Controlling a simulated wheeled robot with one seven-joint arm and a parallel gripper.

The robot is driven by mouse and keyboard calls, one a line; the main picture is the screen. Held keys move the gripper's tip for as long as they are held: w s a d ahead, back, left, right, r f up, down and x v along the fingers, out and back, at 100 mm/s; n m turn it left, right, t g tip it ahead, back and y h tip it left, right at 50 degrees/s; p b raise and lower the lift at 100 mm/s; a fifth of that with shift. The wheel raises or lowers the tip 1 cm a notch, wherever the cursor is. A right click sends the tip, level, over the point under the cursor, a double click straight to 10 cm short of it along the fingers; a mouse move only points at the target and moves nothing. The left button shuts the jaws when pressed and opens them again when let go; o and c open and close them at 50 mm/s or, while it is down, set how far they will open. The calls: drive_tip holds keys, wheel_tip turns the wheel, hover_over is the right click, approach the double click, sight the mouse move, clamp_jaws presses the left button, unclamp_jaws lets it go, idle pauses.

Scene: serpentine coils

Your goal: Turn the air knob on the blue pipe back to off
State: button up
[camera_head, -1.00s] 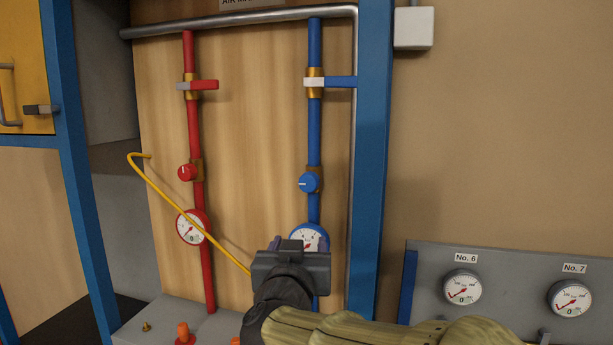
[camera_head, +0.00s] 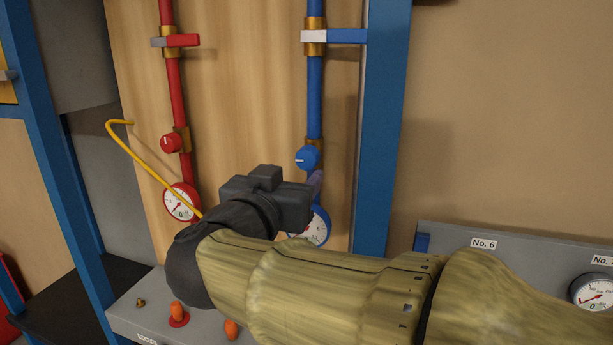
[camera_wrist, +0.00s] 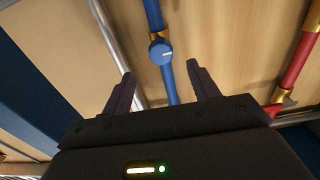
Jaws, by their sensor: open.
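The blue air knob (camera_head: 307,158) sits on the blue pipe (camera_head: 314,100), with a white mark on its face running roughly sideways. In the wrist view the knob (camera_wrist: 161,52) lies beyond and between the two open fingers, apart from them. My gripper (camera_wrist: 160,82) is open and empty. In the head view my gripper (camera_head: 314,184) is just below the knob, its fingers mostly hidden behind the wrist. A blue-rimmed gauge (camera_head: 319,228) under the knob is partly covered by my arm.
A blue valve lever (camera_head: 346,36) is above the knob. A red pipe (camera_head: 174,85) with its own red knob (camera_head: 171,143) and gauge (camera_head: 181,202) stands left. A yellow hose (camera_head: 150,168) curves nearby. A blue post (camera_head: 383,130) rises right of the blue pipe.

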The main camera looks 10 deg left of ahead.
sight(305, 160)
drive_tip(key=w+p, duration=0.1)
drive_tip(key=w, duration=0.6)
drive_tip(key=shift+w+d+r, duration=0.1)
drive_tip(key=shift+w+d, duration=0.05)
drive_tip(key=shift+w, duration=0.2)
drive_tip(key=shift+w+d, duration=0.15)
drive_tip(key=shift+w, duration=0.35)
drive_tip(key=c, duration=1.2)
